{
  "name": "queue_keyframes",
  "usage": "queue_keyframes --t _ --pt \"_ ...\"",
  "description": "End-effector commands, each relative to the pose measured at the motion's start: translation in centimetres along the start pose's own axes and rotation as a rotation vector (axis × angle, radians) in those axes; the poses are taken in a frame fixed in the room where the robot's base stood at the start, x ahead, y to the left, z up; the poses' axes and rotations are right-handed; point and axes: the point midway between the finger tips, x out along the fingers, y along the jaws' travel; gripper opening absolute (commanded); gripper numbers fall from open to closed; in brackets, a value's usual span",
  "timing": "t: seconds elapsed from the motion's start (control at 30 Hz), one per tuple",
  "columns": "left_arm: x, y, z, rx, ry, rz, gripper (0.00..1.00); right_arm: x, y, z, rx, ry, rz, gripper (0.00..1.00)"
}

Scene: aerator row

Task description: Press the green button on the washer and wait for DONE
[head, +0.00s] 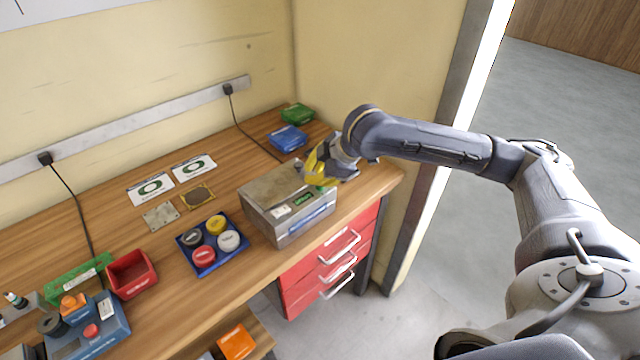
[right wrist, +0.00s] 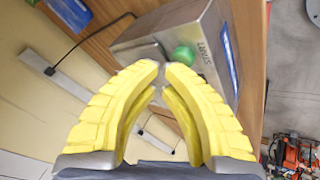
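The washer (head: 262,190) is a metal box with a small dark display with green characters (head: 303,199) and a blue label on its front; the characters are too small to read surely. My right gripper (head: 313,178) is over the washer's right end, fingers pointing down. In the right wrist view, the yellow fingertips (right wrist: 164,66) come together with nothing between them. The round green button (right wrist: 184,57) stands on the washer's top beside lettering, just beyond the fingertips; whether they touch it I cannot tell. My left gripper is out of view.
Left of the washer, a blue tray (head: 213,262) holds several coloured round caps. A red bin (head: 131,274) and a blue device (head: 92,330) stand farther left. Blue (head: 288,139) and green (head: 298,113) boxes lie behind the washer. Red drawers (head: 328,262) are below.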

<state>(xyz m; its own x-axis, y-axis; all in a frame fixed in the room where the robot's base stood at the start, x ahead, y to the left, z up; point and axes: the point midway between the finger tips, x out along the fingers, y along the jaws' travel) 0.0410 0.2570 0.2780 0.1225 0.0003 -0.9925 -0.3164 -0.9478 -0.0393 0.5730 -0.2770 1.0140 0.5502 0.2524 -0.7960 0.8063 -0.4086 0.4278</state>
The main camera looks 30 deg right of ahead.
Motion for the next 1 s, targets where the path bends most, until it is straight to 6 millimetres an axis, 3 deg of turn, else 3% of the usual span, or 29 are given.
queue_keyframes --t 1.0 --pt "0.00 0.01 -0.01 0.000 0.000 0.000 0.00 -0.13 0.08 -0.05 -0.001 -0.001 0.000 0.00"
